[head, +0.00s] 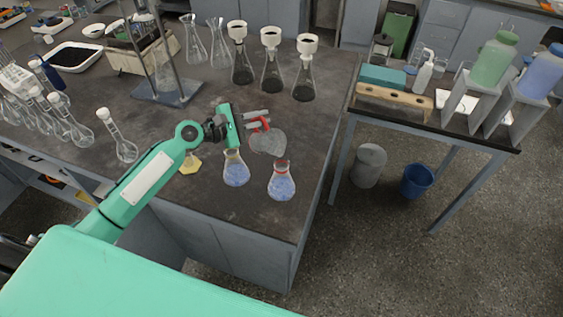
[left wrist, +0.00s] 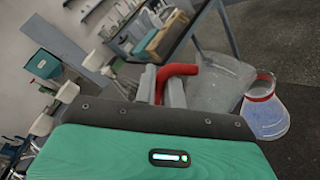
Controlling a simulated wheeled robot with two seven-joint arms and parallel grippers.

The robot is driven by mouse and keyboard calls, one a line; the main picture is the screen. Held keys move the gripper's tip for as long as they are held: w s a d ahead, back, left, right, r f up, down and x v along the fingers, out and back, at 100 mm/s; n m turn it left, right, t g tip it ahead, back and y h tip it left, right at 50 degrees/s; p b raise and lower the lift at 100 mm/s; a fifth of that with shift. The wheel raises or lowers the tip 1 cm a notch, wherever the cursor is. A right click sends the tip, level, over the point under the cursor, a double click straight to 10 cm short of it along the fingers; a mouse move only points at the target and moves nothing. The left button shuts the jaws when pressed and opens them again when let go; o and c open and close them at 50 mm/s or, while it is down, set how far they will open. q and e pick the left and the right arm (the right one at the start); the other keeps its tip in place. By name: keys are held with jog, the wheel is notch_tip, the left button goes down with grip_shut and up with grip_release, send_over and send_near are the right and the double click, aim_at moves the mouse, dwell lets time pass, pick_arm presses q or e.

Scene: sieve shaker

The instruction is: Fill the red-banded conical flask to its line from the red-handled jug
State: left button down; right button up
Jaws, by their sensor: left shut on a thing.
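The red-banded conical flask (head: 281,184) stands upright near the bench's right front edge, with pale blue liquid in its lower body. It also shows at the right of the left wrist view (left wrist: 266,115). My left gripper (head: 259,121) is shut on the red handle of the clear jug (head: 268,143). The jug is just behind the flask's mouth in the head view and looks tilted toward it; whether they touch is unclear. In the left wrist view the jug (left wrist: 222,84) looks clear; its liquid level cannot be read. No pouring stream is discernible. My right gripper is not seen.
Another conical flask (head: 236,170) with blue liquid stands close to the left, beside a yellow item (head: 190,163). Several flasks with white funnels (head: 271,60) stand behind. A stand (head: 168,90) is to the left. The bench (head: 325,130) is clear to the right, up to its edge.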

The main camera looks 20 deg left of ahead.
aim_at(252, 121)
pick_arm(q)
jog(key=shift+s+d+r+m+y+p, duration=0.15)
jog(key=shift+s+d+r+m+p, duration=0.05)
jog(key=shift+d+r+m+p, duration=0.2)
jog(key=shift+s+d+r+m+y+p, duration=0.2)
jog(key=shift+r+m+p, duration=0.1)
jog(key=shift+r+m, duration=0.2)
dwell(4.0)
jog(key=f+b, duration=0.1)
jog(key=a+f+n+b, duration=0.1)
jog(key=w+f+n+h, duration=0.1)
jog(key=shift+a+f+b, duration=0.15)
jog(key=shift+a+b, duration=0.1)
jog(key=shift+b, duration=0.15)
jog(key=a+n, duration=0.1)
jog(key=w+a+f+n, duration=0.1)
jog(key=shift+w+f+n+b, duration=0.2)
jog(key=shift+w+n+b, duration=0.1)
jog(key=shift+b, duration=0.05)
jog(key=shift+w+a+f+h+b, duration=0.1)
jog(key=shift+a+f+h+b, duration=0.15)
jog(key=shift+b, duration=0.1)
jog(key=w+a+n+p, duration=0.1)
jog(key=n, duration=0.1)
jog(key=w+a+n+p, duration=0.1)
jog(key=n, duration=0.1)
jog(key=w+a+n+h, duration=0.1)
jog(key=a+n, duration=0.1)
jog(key=shift+w+a+p, duration=0.1)
jog(key=shift+p, duration=0.3)
